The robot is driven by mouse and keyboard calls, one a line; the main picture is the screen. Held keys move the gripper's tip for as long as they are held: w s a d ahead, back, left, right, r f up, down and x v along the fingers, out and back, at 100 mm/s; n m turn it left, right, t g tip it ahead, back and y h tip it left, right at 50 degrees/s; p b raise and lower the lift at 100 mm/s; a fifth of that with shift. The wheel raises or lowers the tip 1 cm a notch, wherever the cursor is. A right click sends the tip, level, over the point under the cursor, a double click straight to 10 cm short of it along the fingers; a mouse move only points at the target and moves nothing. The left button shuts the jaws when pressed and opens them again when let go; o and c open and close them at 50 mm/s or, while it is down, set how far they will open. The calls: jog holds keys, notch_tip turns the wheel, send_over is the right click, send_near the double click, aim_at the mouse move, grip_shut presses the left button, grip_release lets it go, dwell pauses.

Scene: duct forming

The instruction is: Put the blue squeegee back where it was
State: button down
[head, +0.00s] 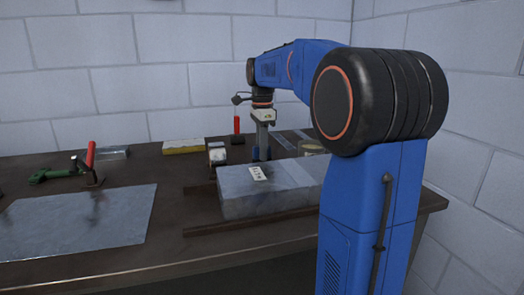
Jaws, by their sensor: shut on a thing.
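My gripper (262,122) points straight down over the back of the dark workbench, behind a grey sheet-metal duct block (270,190). It is shut on a slim, upright, grey-blue piece, which appears to be the blue squeegee (262,142). The squeegee's lower end is at or near the bench top, partly hidden behind the block, so I cannot tell whether it touches the bench.
The block carries a white label and sits between dark rails (250,222). A red-handled tool (237,125), a small white-topped item (217,155) and a yellow block (183,146) are nearby.

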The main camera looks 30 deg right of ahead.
jog(key=c, duration=1.6)
grip_release()
jog(key=shift+f, duration=0.1)
jog(key=shift+c, duration=0.2)
notch_tip(320, 180, up, 12)
